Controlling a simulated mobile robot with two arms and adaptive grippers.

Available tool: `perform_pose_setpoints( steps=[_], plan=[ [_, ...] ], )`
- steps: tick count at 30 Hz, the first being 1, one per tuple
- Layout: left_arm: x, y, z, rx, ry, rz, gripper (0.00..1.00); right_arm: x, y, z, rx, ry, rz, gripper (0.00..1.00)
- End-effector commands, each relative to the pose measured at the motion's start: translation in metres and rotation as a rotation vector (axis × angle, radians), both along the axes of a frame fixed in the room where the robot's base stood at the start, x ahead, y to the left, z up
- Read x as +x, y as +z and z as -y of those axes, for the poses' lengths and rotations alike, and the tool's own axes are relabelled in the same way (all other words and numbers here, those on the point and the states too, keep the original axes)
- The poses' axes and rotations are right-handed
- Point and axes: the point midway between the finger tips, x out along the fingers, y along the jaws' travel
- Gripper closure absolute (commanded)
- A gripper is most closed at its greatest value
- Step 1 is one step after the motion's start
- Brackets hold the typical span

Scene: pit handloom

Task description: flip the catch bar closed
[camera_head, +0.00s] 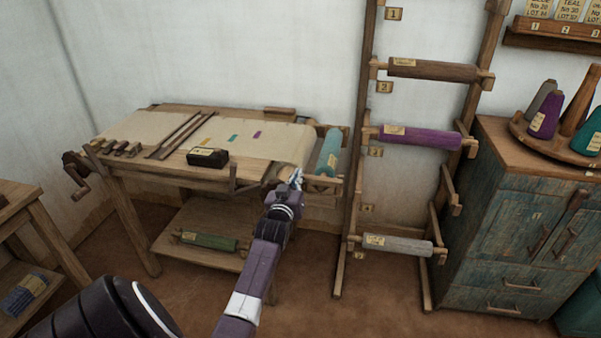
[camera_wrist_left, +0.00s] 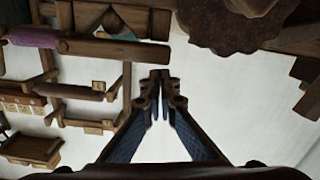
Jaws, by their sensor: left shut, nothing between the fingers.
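My left gripper (camera_head: 297,178) is at the right front corner of the loom table (camera_head: 165,175), just in front of the cloth roll's end. Its fingers are together and empty; they also show in the left wrist view (camera_wrist_left: 159,85). In that view, a dark scalloped wooden wheel (camera_wrist_left: 230,25) and a thick wooden bar (camera_wrist_left: 115,47) lie beyond the fingertips, apart from them in the picture. A short wooden lever (camera_head: 235,182) stands at the table's front edge, left of the gripper. I cannot tell for sure which piece is the catch bar. My right gripper is not in view.
A teal roll (camera_head: 328,152) lies in brackets at the table's right end. The upright rack (camera_head: 360,130) with a purple roll (camera_head: 415,138) stands close to the right. Open floor lies in front.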

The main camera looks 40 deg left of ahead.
Motion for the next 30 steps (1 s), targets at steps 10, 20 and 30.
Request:
perform_pose_setpoints(
  steps=[10, 20, 30],
  plan=[
    [-0.001, -0.01, -0.002, -0.066, 0.0, 0.039, 1.0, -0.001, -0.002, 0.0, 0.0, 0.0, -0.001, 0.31],
    [-0.001, -0.012, -0.002, -0.07, 0.001, 0.038, 1.0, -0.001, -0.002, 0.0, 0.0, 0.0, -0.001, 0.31],
    [0.002, 0.005, -0.002, -0.069, -0.001, 0.038, 1.0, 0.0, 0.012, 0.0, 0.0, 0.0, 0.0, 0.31]
  ],
)
